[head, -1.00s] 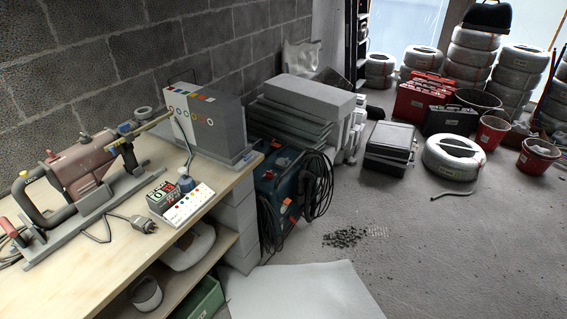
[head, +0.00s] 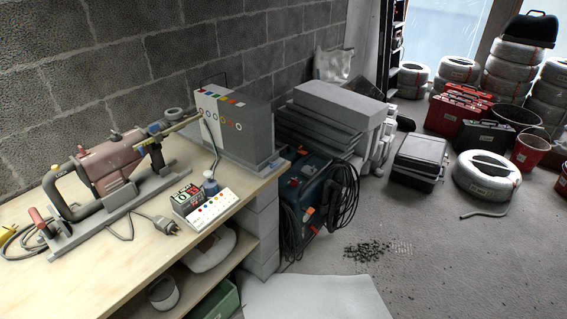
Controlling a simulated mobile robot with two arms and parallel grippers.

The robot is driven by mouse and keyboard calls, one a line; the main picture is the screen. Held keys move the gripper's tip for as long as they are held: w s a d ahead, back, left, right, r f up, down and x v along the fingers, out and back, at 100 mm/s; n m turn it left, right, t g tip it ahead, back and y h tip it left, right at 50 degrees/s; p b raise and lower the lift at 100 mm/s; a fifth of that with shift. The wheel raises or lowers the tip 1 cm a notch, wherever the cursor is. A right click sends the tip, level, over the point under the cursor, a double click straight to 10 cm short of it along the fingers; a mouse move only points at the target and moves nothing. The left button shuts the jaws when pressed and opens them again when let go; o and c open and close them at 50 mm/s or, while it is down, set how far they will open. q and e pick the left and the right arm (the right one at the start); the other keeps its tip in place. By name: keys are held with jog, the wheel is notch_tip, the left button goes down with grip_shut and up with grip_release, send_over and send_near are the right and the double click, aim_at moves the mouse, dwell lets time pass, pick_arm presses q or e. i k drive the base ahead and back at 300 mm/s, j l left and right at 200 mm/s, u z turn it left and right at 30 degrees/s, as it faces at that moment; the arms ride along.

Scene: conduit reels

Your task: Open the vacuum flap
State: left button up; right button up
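A dark blue machine with red parts, probably the vacuum (head: 303,200), stands on the floor at the right end of the workbench. Black hose or cable (head: 345,193) hangs in coils on its right side. A flap cannot be made out clearly at this size. Neither of my grippers is in view.
The wooden workbench (head: 110,262) on the left carries a large tool (head: 112,165) and a grey box (head: 235,125). Grey slabs (head: 322,128) are stacked behind the machine. Black cases (head: 418,158) and a wrapped reel (head: 487,176) stand right. Dark debris (head: 367,251) lies on otherwise open floor.

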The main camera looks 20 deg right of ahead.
aim_at(308, 170)
jog(key=i+l+u, duration=0.35)
jog(key=l, duration=0.3)
jog(key=l+u, duration=0.2)
jog(key=l, duration=0.15)
jog(key=i+l+u, duration=0.2)
jog(key=l, duration=0.2)
jog(key=k+j, duration=0.05)
